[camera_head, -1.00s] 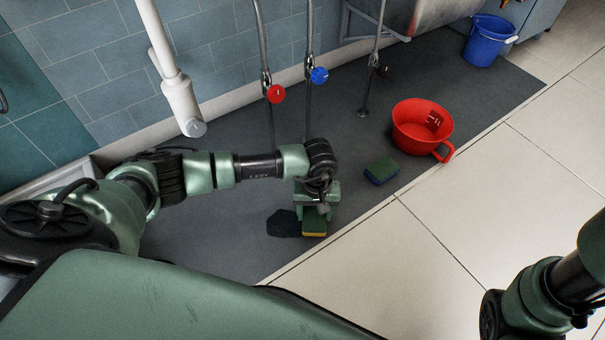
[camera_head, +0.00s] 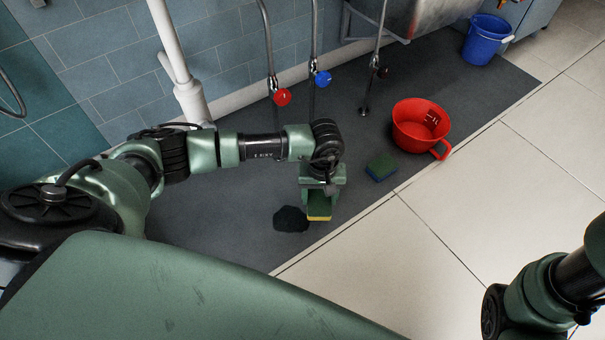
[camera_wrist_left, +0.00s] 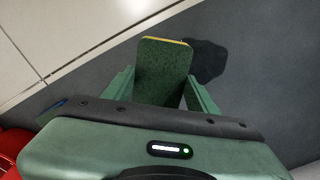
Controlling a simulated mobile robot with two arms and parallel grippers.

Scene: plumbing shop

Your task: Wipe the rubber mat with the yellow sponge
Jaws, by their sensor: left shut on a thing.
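The yellow sponge (camera_head: 319,213) has a green top face and a yellow body. My left gripper (camera_head: 321,198) is shut on it, pointing down, low over the dark grey rubber mat (camera_head: 225,222) near its front edge. I cannot tell whether the sponge touches the mat. In the left wrist view the sponge (camera_wrist_left: 163,72) sits between the fingers, green face showing with a thin yellow edge. A black stain (camera_head: 291,219) lies on the mat just left of the sponge; it also shows in the left wrist view (camera_wrist_left: 208,58). My right gripper is out of view.
A blue-and-green sponge (camera_head: 381,168) lies on the mat to the right, near a red basin (camera_head: 421,125) with a handle. A blue bucket (camera_head: 486,40) stands at the far right. Pipes with red (camera_head: 283,97) and blue (camera_head: 322,79) valves rise behind. Pale floor tiles (camera_head: 440,240) in front are clear.

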